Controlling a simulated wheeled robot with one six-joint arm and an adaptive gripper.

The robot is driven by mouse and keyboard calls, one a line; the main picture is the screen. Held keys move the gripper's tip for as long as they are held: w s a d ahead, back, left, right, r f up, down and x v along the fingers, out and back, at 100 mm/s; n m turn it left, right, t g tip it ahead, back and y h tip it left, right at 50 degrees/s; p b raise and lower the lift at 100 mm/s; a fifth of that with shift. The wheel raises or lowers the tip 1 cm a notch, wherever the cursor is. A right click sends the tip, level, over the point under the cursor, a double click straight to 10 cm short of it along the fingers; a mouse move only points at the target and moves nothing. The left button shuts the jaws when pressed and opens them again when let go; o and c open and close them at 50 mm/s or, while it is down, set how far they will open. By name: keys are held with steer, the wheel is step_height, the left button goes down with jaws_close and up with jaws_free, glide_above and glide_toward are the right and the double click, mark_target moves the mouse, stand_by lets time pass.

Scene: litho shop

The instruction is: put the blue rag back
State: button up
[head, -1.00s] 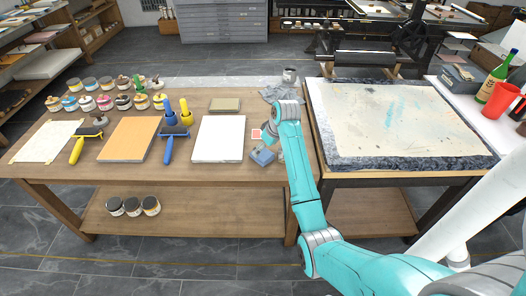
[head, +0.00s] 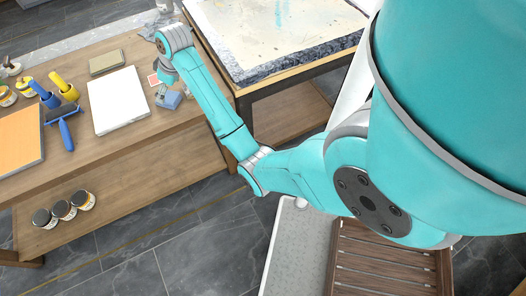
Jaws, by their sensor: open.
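A small blue item (head: 170,100) lies on the wooden workbench near its right front edge, at the hand end of my arm. It may be the blue rag, but it is small and partly hidden, so its form is hard to tell. My gripper (head: 163,90) points down over the bench right beside this blue item, with its fingers open. I cannot tell whether they touch it. A crumpled grey cloth (head: 148,32) lies farther back on the bench, partly behind my arm.
A white slab (head: 118,101) and a blue-handled roller (head: 66,132) lie left of my gripper. A tan block (head: 107,62) is behind. The stone table (head: 280,30) adjoins on the right. Several jars stand on the lower shelf. A slatted wooden piece (head: 385,262) is low at the bottom right.

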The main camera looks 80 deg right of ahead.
steer(key=s+a+f+t, duration=0.2)
steer(key=s+a+f, duration=0.2)
steer(key=a+f, duration=0.75)
steer(key=s+a+f+t+h, duration=0.2)
steer(key=s+a+f, duration=0.3)
steer(key=s+a, duration=0.6)
steer(key=s+a+r+t, duration=0.1)
steer(key=s+a+r, duration=0.2)
steer(key=s, duration=0.3)
steer(key=s+a+r+t+y, duration=0.1)
steer(key=s+a+r+t, duration=0.15)
steer(key=s, duration=0.45)
steer(key=s+a+r+t, duration=0.1)
steer(key=s+a+r, duration=0.3)
steer(key=s, duration=0.2)
steer(key=s+a+r+t+y, duration=0.1)
steer(key=s+r, duration=0.6)
steer(key=r, duration=0.2)
steer(key=shift+a+n, duration=0.2)
steer(key=shift+n, duration=0.2)
